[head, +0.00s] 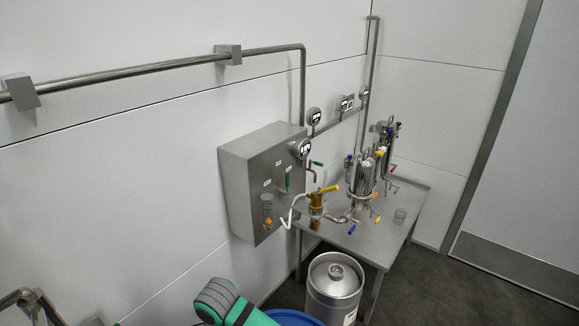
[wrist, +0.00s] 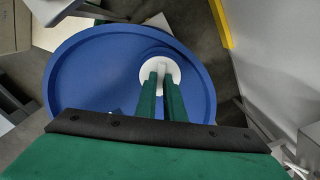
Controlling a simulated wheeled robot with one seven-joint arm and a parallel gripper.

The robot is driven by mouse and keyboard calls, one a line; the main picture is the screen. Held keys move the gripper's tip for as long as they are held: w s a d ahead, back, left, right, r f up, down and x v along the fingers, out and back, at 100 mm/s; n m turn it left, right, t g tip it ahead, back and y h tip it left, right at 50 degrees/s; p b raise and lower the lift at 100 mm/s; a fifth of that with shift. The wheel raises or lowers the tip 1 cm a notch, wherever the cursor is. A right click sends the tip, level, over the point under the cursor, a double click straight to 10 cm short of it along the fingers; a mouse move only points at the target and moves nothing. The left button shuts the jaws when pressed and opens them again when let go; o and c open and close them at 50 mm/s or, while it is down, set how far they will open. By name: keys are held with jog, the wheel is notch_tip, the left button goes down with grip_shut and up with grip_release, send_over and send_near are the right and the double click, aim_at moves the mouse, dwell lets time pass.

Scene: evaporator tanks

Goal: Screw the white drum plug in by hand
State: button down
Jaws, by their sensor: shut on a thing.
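The white drum plug (wrist: 174,72) shows in the wrist view as a round white disc with a raised grip bar across it. It sits near the upper right of the blue drum's lid (wrist: 95,80). My gripper (wrist: 161,78) reaches down from above with two green fingers, shut on the plug's grip bar. The plug's thread and the opening under it are hidden, so I cannot tell how deep it sits. In the head view only the blue drum's rim (head: 296,317) shows at the bottom edge, beside my green arm; the plug and fingertips are out of sight there.
A steel keg (head: 334,288) stands close to the right of the drum. Behind it are a steel table (head: 372,240) with filter housings (head: 367,175) and a grey wall cabinet (head: 262,180). A wall lies right of the drum in the wrist view. Open floor (head: 440,290) shows at the right.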

jog(key=shift+m, duration=1.1)
jog(key=m, duration=0.3)
jog(key=c, duration=1.8)
grip_release()
jog(key=shift+c, duration=0.6)
